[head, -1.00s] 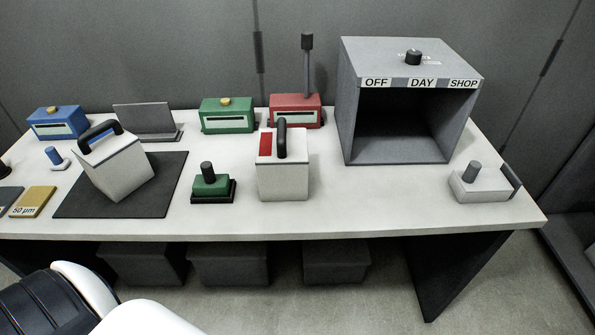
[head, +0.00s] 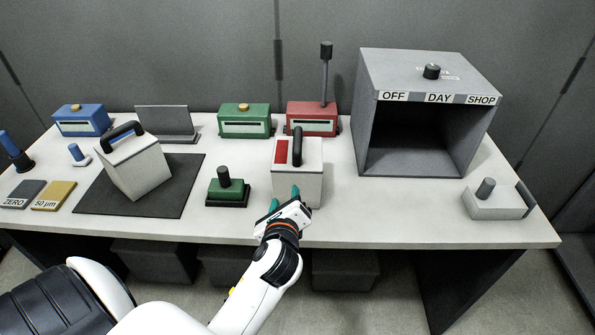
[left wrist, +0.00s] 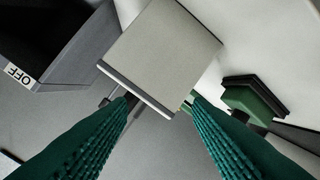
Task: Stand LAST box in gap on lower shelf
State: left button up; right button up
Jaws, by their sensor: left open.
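A pale box (head: 312,185) with a red patch and a black handle on its lid stands upright near the table's front edge. A second pale box (head: 140,175) with a black handle sits tilted on a dark mat (head: 95,200). I read LAST on neither. My left gripper (head: 284,198) is open, its green fingers in front of the red-patched box. In the left wrist view, a pale box face (left wrist: 165,50) lies beyond the two open fingertips (left wrist: 162,102); contact is unclear. My right gripper is not in view. I cannot make out a lower shelf.
Dark boxes (head: 345,270) stand under the table; my arm hides part of the space between them. A grey oven-like housing (head: 405,75) stands at right. A green block with a knob (head: 227,190) is close left of the red-patched box. Bare tabletop lies right of it.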

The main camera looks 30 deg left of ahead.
aim_at(297, 139)
pick_arm(q)
jog(key=w+a+r+m+t, duration=0.1)
jog(key=w+r+m, duration=0.1)
jog(key=w, duration=0.1)
jog(key=w+a+r+m+y+p, duration=0.1)
jog(key=w+m, duration=0.2)
jog(key=w+a+r+m+t, duration=0.1)
jog(key=w+r+m, duration=0.1)
jog(key=w, duration=0.1)
jog(key=shift+w+a+r+m+t+y, duration=0.1)
jog(key=shift+w+r+m+t+y, duration=0.05)
jog(key=shift+r+m+t+y, duration=0.2)
jog(key=shift+f+p+x, duration=0.2)
jog(key=shift+p+x, duration=0.05)
jog(key=shift+x, duration=0.8)
jog(key=shift+f+p+x, duration=0.2)
jog(key=shift+p+x, duration=0.1)
jog(key=shift+x, duration=0.7)
jog(key=shift+f+p+x, duration=0.2)
jog(key=shift+p+x, duration=0.05)
jog(key=shift+x, duration=0.8)
jog(key=c, duration=0.3)
grip_shut()
